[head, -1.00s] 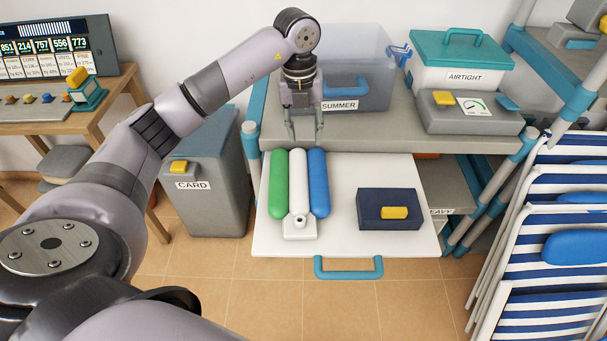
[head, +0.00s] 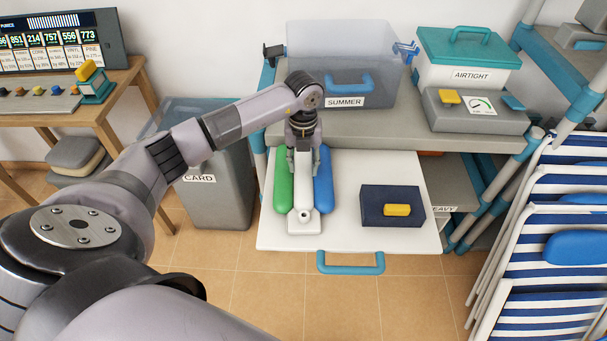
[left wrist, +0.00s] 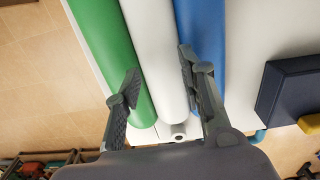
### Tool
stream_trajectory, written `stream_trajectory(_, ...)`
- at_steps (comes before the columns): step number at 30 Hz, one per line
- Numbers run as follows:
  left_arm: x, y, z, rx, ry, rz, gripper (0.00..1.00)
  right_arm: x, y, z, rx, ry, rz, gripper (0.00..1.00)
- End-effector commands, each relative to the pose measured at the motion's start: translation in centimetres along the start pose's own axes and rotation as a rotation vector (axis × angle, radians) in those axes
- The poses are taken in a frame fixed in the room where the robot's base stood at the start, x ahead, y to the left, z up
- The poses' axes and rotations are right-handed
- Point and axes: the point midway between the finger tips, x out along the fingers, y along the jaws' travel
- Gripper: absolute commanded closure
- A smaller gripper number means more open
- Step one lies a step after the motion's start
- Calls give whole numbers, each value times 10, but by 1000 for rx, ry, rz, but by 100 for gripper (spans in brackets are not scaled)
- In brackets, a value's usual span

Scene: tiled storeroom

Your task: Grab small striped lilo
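The small striped lilo (head: 303,200) lies on a white pull-out shelf (head: 342,230). It has a green, a white and a blue tube side by side, with a valve at the near end of the white one. My left gripper (head: 303,163) is low over its far part, pointing down. In the left wrist view, the open fingers (left wrist: 158,73) straddle the white middle tube (left wrist: 155,45), one over the green edge and one by the blue. I cannot tell whether they touch it. My right gripper is out of view.
A dark blue box with a yellow catch (head: 392,206) lies to the right on the same shelf. Behind stand the SUMMER bin (head: 345,60) and the AIRTIGHT box (head: 462,72). Striped folding chairs (head: 550,260) stand at right. The shelf between lilo and blue box is bare.

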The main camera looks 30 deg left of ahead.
Motion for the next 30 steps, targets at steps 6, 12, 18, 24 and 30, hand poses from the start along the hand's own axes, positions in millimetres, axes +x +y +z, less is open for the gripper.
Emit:
stream_trajectory(6, 32, -1, -4, -1, 4, 0, 63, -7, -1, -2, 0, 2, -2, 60)
stream_trajectory(12, 38, -1, -4, 0, 0, 0, 63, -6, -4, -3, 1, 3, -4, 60)
stream_trajectory(18, 38, -1, -4, 0, 1, 0, 69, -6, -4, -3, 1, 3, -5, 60)
stream_trajectory(24, 38, -1, -4, 0, 1, 0, 82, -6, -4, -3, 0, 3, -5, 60)
stream_trajectory(30, 38, -1, -4, 0, 1, 0, 95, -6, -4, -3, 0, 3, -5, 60)
